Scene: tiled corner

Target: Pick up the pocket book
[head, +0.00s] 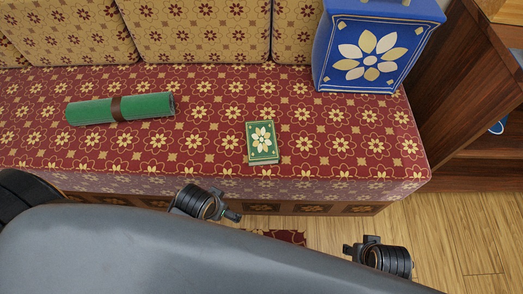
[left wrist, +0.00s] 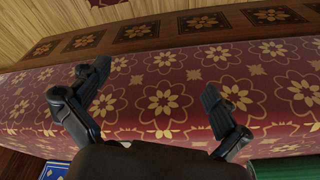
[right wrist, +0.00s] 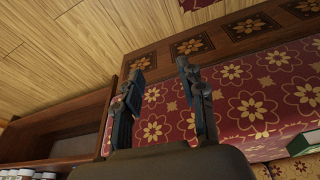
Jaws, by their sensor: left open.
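The pocket book (head: 262,142) is green with a pale flower on its cover. It lies flat near the front of the red flowered bench seat (head: 215,110) in the head view. A green object, likely the pocket book (right wrist: 304,145), shows at the lower right edge of the right wrist view. My left gripper (left wrist: 155,85) is open and empty, its fingers wide apart over the seat's front part. My right gripper (right wrist: 158,72) has its fingers apart with nothing between them, near the seat's front edge. Neither gripper touches the book. My grey body hides the lower head view.
A green roll with a brown strap (head: 120,108) lies on the seat to the left. A blue box with a flower (head: 374,50) stands at the back right. Cushions (head: 190,30) line the back. Wooden shelving (head: 455,80) is at right. The seat around the book is clear.

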